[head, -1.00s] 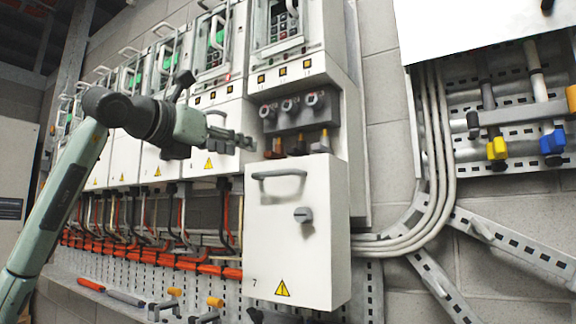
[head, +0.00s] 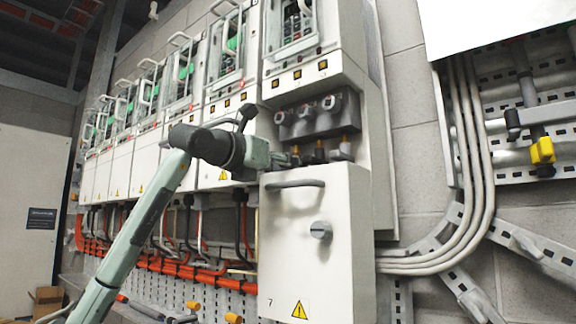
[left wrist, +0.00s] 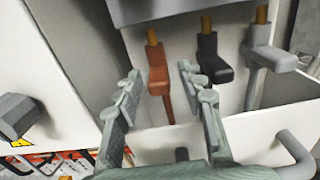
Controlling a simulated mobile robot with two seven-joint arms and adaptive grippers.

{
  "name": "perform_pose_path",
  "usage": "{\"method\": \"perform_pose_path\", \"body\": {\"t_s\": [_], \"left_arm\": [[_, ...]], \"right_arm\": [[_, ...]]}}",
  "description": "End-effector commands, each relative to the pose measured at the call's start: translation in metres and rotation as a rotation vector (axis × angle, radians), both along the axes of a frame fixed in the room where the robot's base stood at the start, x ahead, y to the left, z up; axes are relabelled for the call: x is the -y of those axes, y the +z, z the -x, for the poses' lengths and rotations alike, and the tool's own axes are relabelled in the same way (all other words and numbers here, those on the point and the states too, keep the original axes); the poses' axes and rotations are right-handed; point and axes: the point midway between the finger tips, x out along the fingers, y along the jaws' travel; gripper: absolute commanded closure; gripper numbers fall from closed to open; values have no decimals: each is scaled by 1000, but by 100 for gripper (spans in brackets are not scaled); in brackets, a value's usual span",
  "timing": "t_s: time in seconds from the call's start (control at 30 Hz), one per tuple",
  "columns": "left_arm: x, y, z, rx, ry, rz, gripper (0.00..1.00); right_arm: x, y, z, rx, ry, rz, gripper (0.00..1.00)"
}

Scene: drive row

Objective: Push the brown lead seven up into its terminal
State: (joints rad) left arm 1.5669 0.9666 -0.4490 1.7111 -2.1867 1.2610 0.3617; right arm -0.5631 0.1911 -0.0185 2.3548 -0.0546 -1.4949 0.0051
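The brown lead (left wrist: 158,80) shows in the left wrist view as an orange-brown angled lug with a brass pin on top and a thin tail below. It stands under the grey terminal block (left wrist: 190,10); whether its pin touches the block I cannot tell. My left gripper (left wrist: 160,72) is open, its two fingers to either side of the lead with gaps visible. In the head view my left gripper (head: 290,158) is at the leads, mostly covering the brown one, below the terminal block (head: 305,117). My right gripper is not in view.
A black lead (left wrist: 212,62) and a grey lead (left wrist: 270,58) stand close to the right of the fingers. The white cover marked 7 (head: 285,235), with a handle and knob, is just below the gripper. Grey cables (head: 470,150) run along the wall at right.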

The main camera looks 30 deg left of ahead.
Motion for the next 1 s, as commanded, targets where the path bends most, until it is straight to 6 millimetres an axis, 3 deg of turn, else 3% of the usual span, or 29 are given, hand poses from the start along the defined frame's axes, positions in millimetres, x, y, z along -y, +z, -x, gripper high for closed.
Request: {"method": "perform_pose_path", "body": {"t_s": [0.23,0.53,0.93,1.0], "left_arm": [[0,0,-1,0,0,0,62],[0,0,-1,0,0,0,99],[0,4,0,0,0,0,100],[0,10,0,1,0,0,100]], "right_arm": [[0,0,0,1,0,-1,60],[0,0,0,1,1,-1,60],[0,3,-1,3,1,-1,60],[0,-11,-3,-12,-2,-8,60]]}}
